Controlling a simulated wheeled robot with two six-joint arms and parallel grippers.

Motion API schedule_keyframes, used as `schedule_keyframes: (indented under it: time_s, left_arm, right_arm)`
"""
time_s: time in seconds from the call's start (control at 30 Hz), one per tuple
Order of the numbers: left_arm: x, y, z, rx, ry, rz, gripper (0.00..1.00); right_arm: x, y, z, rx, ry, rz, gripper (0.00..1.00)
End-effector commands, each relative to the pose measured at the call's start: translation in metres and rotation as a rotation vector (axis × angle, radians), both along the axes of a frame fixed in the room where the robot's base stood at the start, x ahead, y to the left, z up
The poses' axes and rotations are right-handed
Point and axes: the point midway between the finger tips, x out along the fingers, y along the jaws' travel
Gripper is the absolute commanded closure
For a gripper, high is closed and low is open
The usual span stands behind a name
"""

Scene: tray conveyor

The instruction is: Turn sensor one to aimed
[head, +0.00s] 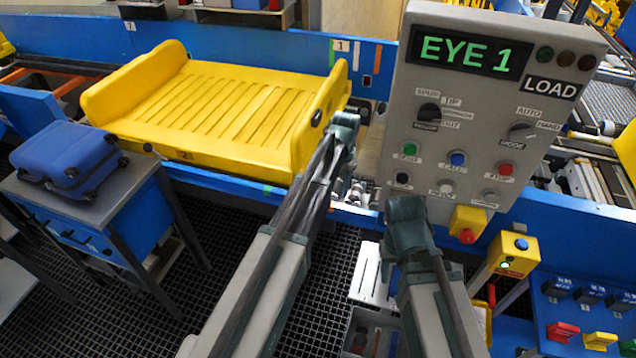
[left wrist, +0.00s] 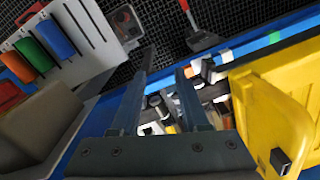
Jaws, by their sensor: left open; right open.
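My left gripper (head: 345,125) is beside the right end of the yellow tray and left of the panel marked EYE 1 (head: 455,110). In the left wrist view its two fingers (left wrist: 165,65) are apart with nothing held between them. A cluster of small black, white and orange parts (left wrist: 208,72) lies beyond and beside the fingers at the blue conveyor edge. It also shows in the head view (head: 360,192), partly hidden by my arm. I cannot tell which part is sensor one or how it is turned. My right gripper (head: 405,210) is open, below the panel; its fingertips are unclear.
The yellow tray (head: 215,105) rests on the blue conveyor (head: 283,48). A blue case (head: 65,158) lies on a stand at left. A yellow button box (head: 508,256) and coloured tags (head: 562,331) are at right. Dark floor grating (head: 235,230) shows below.

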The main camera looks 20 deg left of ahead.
Motion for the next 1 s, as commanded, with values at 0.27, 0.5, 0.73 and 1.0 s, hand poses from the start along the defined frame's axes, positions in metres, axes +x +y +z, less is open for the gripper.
schedule_keyframes:
  time_s: [0.27,0.5,0.73,1.0]
  left_arm:
    - [0.112,0.082,0.005,-0.031,-0.015,-0.018,0.55]
    - [0.116,0.090,0.004,-0.034,-0.017,-0.023,0.55]
    - [0.115,0.090,-0.007,-0.034,-0.017,-0.022,0.55]
    - [0.115,0.089,-0.038,-0.034,-0.017,-0.022,0.55]
  right_arm:
    - [0.000,0.000,0.005,0.000,0.000,0.000,0.50]
    - [0.000,0.000,0.004,0.000,0.000,0.000,0.50]
    - [0.000,0.000,-0.007,0.000,0.000,0.000,0.50]
    - [0.000,0.000,-0.038,0.000,0.000,-0.001,0.50]
